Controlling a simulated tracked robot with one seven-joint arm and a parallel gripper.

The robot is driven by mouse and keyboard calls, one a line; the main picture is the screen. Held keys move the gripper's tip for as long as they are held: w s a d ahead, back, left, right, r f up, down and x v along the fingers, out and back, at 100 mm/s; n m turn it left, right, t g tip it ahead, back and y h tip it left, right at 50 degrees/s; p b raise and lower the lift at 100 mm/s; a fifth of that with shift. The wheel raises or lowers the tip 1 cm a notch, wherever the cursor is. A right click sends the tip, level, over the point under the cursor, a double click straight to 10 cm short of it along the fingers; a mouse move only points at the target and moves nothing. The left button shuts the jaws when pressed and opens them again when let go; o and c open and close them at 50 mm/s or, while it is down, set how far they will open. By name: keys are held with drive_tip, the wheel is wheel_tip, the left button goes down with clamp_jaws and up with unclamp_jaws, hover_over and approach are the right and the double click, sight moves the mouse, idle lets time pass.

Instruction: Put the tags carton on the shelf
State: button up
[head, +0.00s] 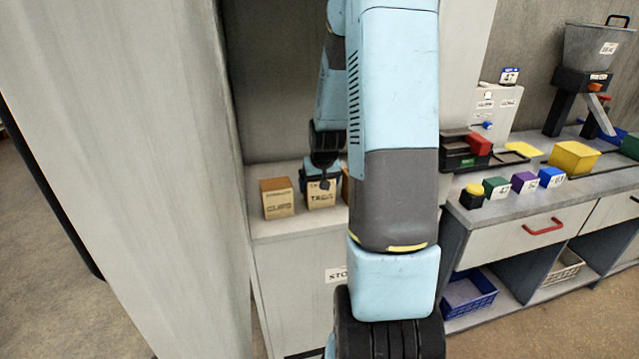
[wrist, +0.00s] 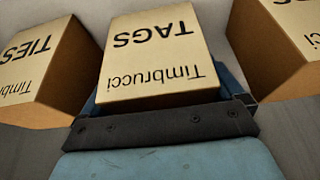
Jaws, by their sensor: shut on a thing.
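The tags carton (head: 321,199) is a small tan box with dark lettering, at the shelf in the open cabinet. In the wrist view the tags carton (wrist: 150,55) fills the middle, its lettering upside down. The fingertips are mostly hidden. The carton's base is level with the shelf surface (head: 268,228), but I cannot tell whether it rests there or hangs just above.
A cups carton (head: 278,204) stands just left of the tags carton. A ties carton (wrist: 40,70) is on its other side, mostly behind my arm in the head view. The cabinet's side panel (head: 160,150) is at left. A counter (head: 500,205) with coloured blocks stands right.

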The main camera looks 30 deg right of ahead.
drive_tip(key=o, duration=0.9)
drive_tip(key=v, duration=1.2)
drive_tip(key=s+a+r+n, duration=0.2)
drive_tip(key=s+a+r, duration=0.6)
drive_tip(key=a+r, duration=0.25)
drive_tip(key=s+a+r, duration=0.2)
drive_tip(key=s+a, duration=0.1)
drive_tip(key=s, duration=0.4)
drive_tip(key=s+a+r+n+t+y, duration=0.1)
drive_tip(key=s+a+r, duration=0.2)
drive_tip(key=s, duration=0.3)
drive_tip(key=shift+s+a, duration=0.35)
drive_tip(key=shift+a, duration=0.1)
drive_tip(key=shift+c, duration=0.4)
